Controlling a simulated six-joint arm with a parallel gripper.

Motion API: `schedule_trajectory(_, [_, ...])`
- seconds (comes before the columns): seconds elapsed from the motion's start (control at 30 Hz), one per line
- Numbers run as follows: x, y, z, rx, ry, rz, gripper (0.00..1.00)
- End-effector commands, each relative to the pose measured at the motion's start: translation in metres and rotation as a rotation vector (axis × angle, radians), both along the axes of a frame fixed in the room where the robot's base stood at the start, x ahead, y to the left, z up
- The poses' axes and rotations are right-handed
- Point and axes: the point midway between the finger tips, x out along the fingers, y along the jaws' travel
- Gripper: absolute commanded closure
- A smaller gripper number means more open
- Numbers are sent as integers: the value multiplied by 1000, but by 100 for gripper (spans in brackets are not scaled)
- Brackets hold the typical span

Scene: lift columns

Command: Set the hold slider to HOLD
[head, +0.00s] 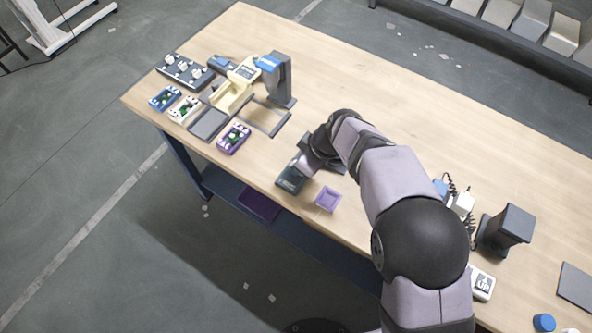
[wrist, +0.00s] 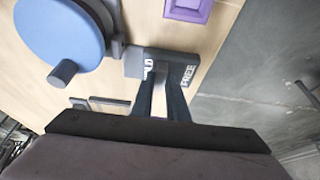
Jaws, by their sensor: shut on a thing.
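The slider box (wrist: 178,66) is dark grey. It carries white lettering, partly covered, that reads like HOLD at its left and FREE at its right in the wrist view. In the head view the box (head: 290,181) sits near the table's front edge, under my gripper (head: 303,168). In the wrist view my gripper (wrist: 163,98) is shut on a light grey piece (wrist: 159,101), apparently the slider knob, between the two labels. The fingers hide much of it, so I cannot tell the slider's exact setting.
A small purple tray (head: 327,199) stands right beside the box. A blue disc (wrist: 58,33) is close at left in the wrist view. A purple device (head: 234,138) and a dark column (head: 279,80) stand farther left. A black stand (head: 506,229) is at right.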

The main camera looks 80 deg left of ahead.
Motion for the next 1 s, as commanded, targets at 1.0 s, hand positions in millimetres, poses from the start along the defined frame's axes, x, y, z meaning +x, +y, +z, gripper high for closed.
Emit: schedule_trajectory(1.0, [12, -5, 29, 12, -6, -2, 67])
